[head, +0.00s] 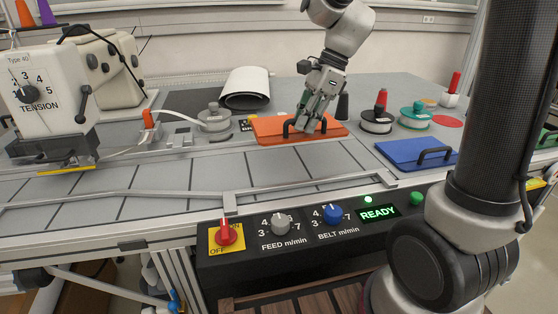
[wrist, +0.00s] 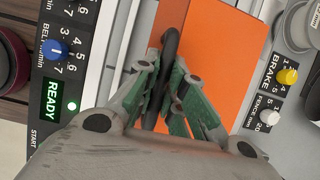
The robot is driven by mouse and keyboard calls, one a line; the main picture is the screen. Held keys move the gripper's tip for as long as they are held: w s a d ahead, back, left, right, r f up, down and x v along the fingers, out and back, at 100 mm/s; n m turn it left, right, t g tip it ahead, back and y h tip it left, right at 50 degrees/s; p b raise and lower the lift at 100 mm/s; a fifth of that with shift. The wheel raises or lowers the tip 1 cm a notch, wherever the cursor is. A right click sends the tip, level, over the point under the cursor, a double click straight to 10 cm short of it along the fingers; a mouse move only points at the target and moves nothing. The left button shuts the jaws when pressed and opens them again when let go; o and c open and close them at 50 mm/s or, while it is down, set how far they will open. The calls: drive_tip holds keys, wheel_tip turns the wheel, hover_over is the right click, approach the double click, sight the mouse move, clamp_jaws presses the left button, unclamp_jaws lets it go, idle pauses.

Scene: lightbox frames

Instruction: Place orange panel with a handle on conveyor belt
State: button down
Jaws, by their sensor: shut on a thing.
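The orange panel (head: 268,126) lies flat at the far side of the conveyor belt (head: 130,187), in the middle of the head view. A black handle stands on the panel. My gripper (head: 308,126) is above the panel with its fingers around the handle. In the wrist view the black handle (wrist: 171,50) runs between the two green-padded fingers of my gripper (wrist: 168,95), which are shut on it. The orange panel (wrist: 225,50) spreads out behind the fingers. The fingers hide part of the handle.
A blue panel (head: 405,151) with a black handle lies to the right. A control panel (head: 300,232) with knobs and a lit READY display is in front. Thread spools (head: 376,120) stand behind on the right, a metal weight (head: 214,119) on the left. The belt's left part is clear.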

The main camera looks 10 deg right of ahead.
wheel_tip(320, 180, down, 10)
drive_tip(key=shift+d+r, duration=0.1)
drive_tip(key=shift+r, duration=0.05)
idle(0.3)
drive_tip(key=c, duration=1.5)
unclamp_jaws()
